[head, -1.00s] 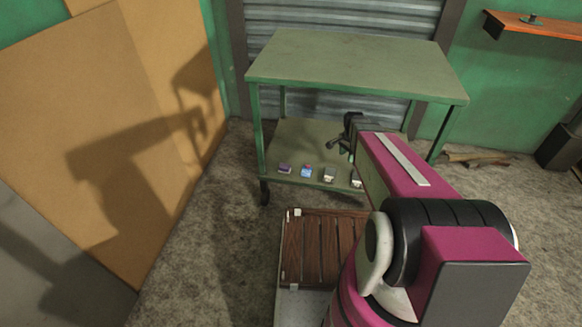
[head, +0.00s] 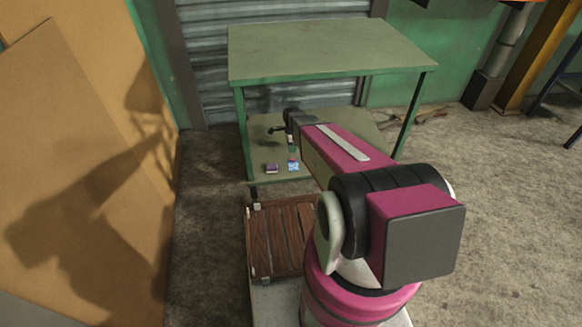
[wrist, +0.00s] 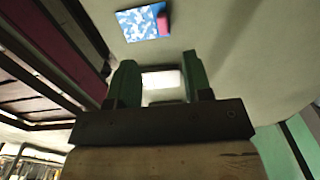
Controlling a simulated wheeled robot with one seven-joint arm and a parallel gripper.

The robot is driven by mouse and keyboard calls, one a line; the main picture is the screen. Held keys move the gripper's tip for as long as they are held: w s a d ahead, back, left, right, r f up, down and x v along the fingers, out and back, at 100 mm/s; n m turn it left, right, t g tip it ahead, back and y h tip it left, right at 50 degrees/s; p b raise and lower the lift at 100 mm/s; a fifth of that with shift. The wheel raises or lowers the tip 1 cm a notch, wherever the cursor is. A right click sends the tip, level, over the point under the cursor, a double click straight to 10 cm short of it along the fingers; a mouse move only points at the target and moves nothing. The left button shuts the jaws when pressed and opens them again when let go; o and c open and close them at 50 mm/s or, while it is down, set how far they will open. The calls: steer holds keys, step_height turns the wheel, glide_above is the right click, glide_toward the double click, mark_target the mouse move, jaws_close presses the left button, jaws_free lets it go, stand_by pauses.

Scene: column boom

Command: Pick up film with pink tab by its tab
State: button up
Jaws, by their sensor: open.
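The film with pink tab is a small blue-and-white patterned square (wrist: 137,24) at the top of the wrist view, with its pinkish-red tab (wrist: 163,24) on the right edge. In the head view the blue film (head: 293,167) lies near the front edge of the lower shelf, its tab (head: 293,159) on the far side. My gripper (wrist: 161,70) is open, its two green fingers apart and the film beyond their tips. A pale block (wrist: 162,79) shows between the fingers, not visibly gripped. In the head view my gripper (head: 290,145) is just behind the film.
A purple item (head: 272,168) lies left of the film on the lower shelf (head: 262,125). The green table top (head: 330,48) hangs above the shelf and is bare. A brown slatted deck (head: 283,238) is in front. Tan boards (head: 80,150) stand at left.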

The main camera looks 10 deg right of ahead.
glide_above(294, 159)
steer(key=a, duration=0.1)
step_height(294, 159, down, 4)
steer(key=shift+f, duration=0.2)
steer(key=shift+w+d+f, duration=0.1)
steer(key=shift+d+f, duration=0.1)
steer(key=shift+f, duration=1.1)
steer(key=shift+d+f, duration=0.2)
steer(key=shift+f, duration=1.05)
jaws_close()
